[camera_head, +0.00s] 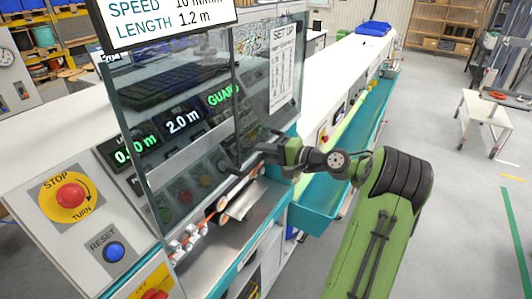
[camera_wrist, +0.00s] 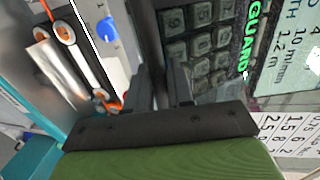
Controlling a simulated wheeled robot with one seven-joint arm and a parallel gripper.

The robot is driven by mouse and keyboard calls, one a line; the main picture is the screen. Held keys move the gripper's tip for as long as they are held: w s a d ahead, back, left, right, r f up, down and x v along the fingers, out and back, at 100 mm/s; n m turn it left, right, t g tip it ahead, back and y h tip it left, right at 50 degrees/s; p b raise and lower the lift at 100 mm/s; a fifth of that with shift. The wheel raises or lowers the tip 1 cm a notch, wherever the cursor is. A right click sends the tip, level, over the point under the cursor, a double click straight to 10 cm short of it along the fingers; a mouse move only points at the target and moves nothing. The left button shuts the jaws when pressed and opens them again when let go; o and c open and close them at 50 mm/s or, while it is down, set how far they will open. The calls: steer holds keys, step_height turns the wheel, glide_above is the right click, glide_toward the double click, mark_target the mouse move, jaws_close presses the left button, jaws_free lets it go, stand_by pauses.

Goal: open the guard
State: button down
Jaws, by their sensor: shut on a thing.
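The guard (camera_head: 195,95) is a clear panel with dark edges, standing in front of the machine's displays and keypad in the head view. A dark upright bar (camera_head: 236,110) runs down at the guard. My gripper (camera_head: 246,163) is at the bar's lower end, reaching in from the right. In the wrist view, my gripper (camera_wrist: 158,90) has its two dark fingers around a dark bar (camera_wrist: 148,45). It is shut on this bar, which I take to be the guard's handle. The exact contact is partly hidden by the fingers.
A red stop button (camera_head: 70,195) and a blue reset button (camera_head: 113,252) are on the left panel. Orange cable and small rollers (camera_head: 190,236) lie below the guard. A teal trough (camera_head: 340,165) runs back to the right. The floor on the right is open near a white cart (camera_head: 485,115).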

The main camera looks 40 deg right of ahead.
steer(key=c, duration=1.1)
jaws_free()
steer(key=shift+f, duration=0.1)
steer(key=shift+c, duration=0.2)
steer(key=v, duration=1.5)
steer(key=shift+s+b, duration=0.35)
steer(key=shift+s, duration=0.05)
steer(key=shift+d, duration=0.1)
